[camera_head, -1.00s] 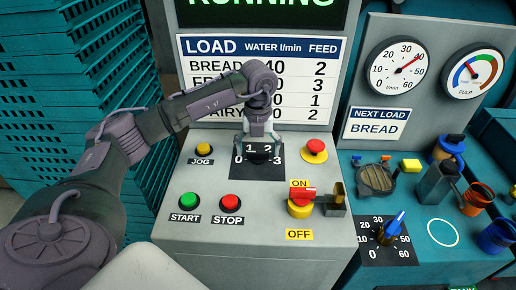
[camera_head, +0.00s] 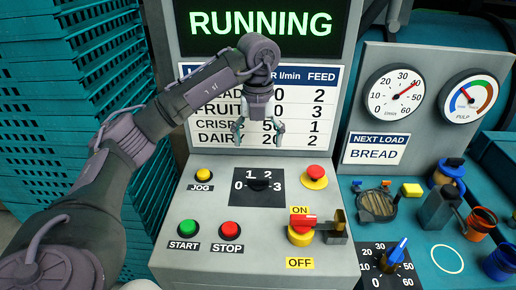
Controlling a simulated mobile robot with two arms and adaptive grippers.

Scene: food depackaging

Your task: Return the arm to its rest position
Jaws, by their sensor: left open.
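My left gripper (camera_head: 258,130) hangs open and empty in front of the load chart, pointing down, above the black feed selector knob (camera_head: 259,185) on the grey control panel (camera_head: 190,262). It is apart from the knob. My left arm (camera_head: 150,130) reaches in from the lower left. The selector has the marks 0, 1, 2 and 3 around it; its exact setting is too small to tell. My right gripper is not in view.
The panel carries a green START button (camera_head: 189,228), a red STOP button (camera_head: 230,229), a yellow JOG button (camera_head: 203,174), a red mushroom button (camera_head: 316,173) and a red-handled switch (camera_head: 302,222). A blue-pointer dial (camera_head: 393,256) is at right. Teal crates (camera_head: 60,120) stand left. The screen (camera_head: 262,25) reads RUNNING.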

